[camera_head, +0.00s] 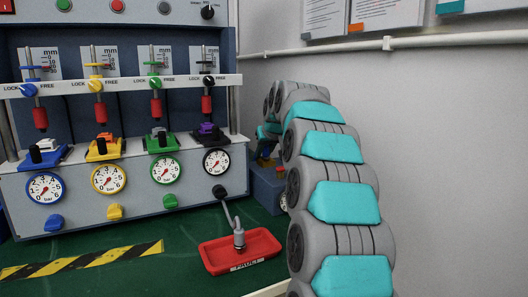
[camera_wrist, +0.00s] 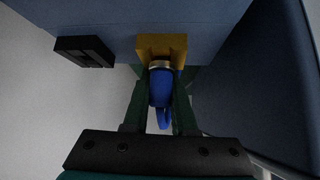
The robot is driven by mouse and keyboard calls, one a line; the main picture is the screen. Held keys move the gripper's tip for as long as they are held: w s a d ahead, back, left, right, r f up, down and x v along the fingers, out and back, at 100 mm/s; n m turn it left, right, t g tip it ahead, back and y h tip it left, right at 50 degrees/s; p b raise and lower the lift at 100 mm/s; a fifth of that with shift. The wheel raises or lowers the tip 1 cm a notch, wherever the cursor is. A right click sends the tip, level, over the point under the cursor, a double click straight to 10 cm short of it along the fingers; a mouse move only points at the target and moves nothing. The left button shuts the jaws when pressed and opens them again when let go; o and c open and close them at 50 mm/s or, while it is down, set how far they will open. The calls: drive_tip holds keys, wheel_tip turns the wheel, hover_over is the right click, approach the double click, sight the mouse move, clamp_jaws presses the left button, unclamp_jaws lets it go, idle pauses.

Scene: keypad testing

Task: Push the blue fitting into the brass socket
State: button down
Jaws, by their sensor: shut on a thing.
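In the wrist view, my gripper (camera_wrist: 162,82) is shut on the blue fitting (camera_wrist: 160,92), with one dark green finger on each side of it. The fitting's pale metal end points at the brass socket (camera_wrist: 162,45), a yellow-brown block on a blue-grey face. The end shows right at the socket's edge; I cannot tell how far inside it is. A curved blue part of the fitting hangs back between the fingers. In the head view, my arm hides the fitting and most of my gripper, near a blue-grey box (camera_head: 267,189) at the bench's right side.
A black bracket (camera_wrist: 84,51) sits left of the socket. In the head view, a red tray (camera_head: 218,259) holds a grey part with a hose. A test panel with gauges (camera_head: 45,188) and coloured levers stands at left. A yellow-black strip (camera_head: 85,262) crosses the green bench.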

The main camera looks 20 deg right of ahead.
sight(267, 146)
drive_tip(key=c, duration=0.6)
unclamp_jaws()
drive_tip(key=shift+c, duration=0.2)
drive_tip(key=v, duration=0.7)
drive_tip(key=shift+r, duration=0.1)
drive_tip(key=shift+s+r, duration=0.25)
drive_tip(key=shift+s, duration=0.05)
